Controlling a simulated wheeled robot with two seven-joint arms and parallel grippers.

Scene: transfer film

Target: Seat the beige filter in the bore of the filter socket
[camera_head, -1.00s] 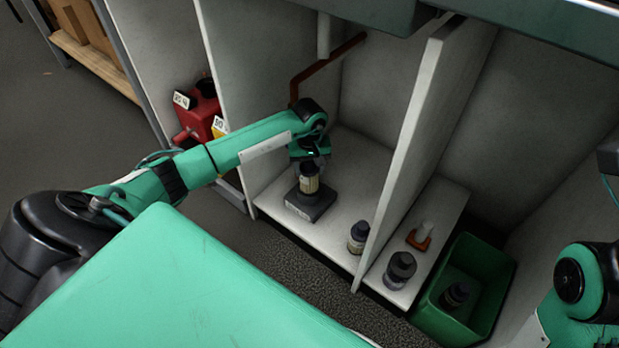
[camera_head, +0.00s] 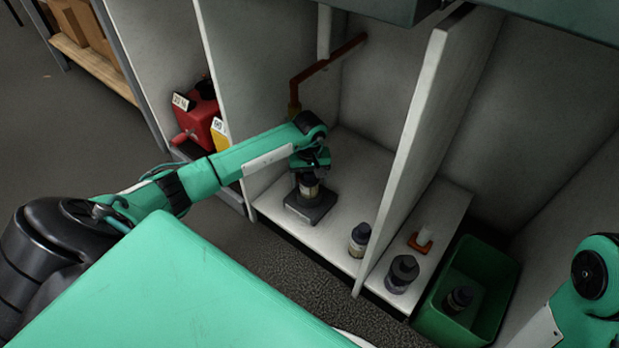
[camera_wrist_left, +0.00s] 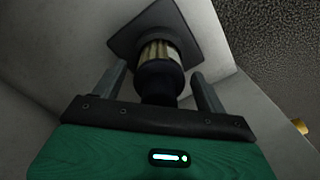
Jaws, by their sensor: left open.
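The beige filter (camera_head: 309,189) has a dark cap and stands upright at the middle of the dark, square filter socket (camera_head: 312,213) on the white shelf. In the left wrist view the beige band (camera_wrist_left: 159,50) shows above the socket plate (camera_wrist_left: 126,42), and the dark cap (camera_wrist_left: 160,80) lies between my fingers. The bore is covered by the filter, so its depth cannot be told. My left gripper (camera_head: 309,178) is open, with a finger on each side of the cap; a gap shows beside each finger. It also shows in the left wrist view (camera_wrist_left: 160,88). My right gripper is out of view.
A pale divider (camera_head: 415,130) stands right of the socket. A dark-capped bottle (camera_head: 359,240) is near the shelf edge. Beyond the divider are a dark round part (camera_head: 402,273), an orange-based white piece (camera_head: 421,239) and a green bin (camera_head: 500,300). A red pipe (camera_head: 325,70) hangs above.

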